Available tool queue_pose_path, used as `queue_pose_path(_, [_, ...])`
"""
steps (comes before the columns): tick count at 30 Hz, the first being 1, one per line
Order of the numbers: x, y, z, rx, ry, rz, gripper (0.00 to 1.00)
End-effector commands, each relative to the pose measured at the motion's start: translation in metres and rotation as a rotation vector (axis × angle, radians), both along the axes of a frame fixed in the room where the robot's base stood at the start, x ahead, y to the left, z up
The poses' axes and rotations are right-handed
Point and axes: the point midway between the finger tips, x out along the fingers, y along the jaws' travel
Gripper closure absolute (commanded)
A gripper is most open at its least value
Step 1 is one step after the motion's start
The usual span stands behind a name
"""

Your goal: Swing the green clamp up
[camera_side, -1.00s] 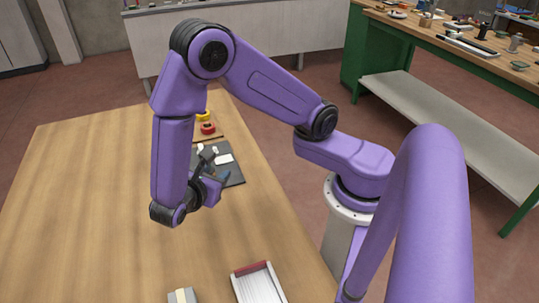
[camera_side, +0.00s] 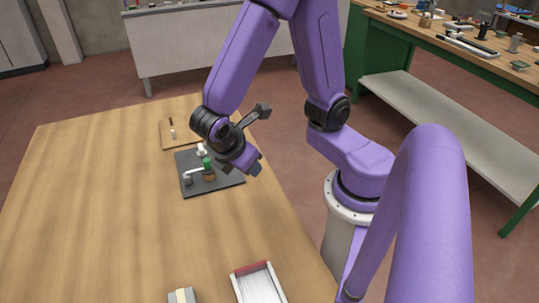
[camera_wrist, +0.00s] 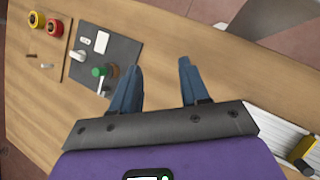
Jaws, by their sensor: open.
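The green clamp (camera_side: 207,164) sits on a black plate (camera_side: 225,184) on the wooden table, beside a pale lever (camera_side: 193,172). In the wrist view its round green top (camera_wrist: 99,71) shows just left of my left finger, on the plate (camera_wrist: 122,48). The angle of the clamp's arm is hard to tell. My gripper (camera_side: 255,167) is to the right of the clamp in the side view and apart from it. In the wrist view its blue fingers (camera_wrist: 158,70) are spread wide, with only bare table between them.
A yellow ring-like piece (camera_wrist: 37,19) and a red one (camera_wrist: 55,27) lie past the plate. A white tray with a red end (camera_side: 258,283) and a grey block with a pale strip (camera_side: 182,296) stand near the front. The table's left side is clear.

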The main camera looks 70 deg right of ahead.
Motion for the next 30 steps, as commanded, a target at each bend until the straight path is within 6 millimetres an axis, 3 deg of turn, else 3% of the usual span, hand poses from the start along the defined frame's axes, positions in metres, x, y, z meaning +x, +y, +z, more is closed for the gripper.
queue_pose_path(18, [-0.048,-0.007,0.026,0.341,-0.022,-0.108,0.55])
queue_pose_path(30, [-0.055,-0.007,0.029,0.391,-0.023,-0.123,0.55])
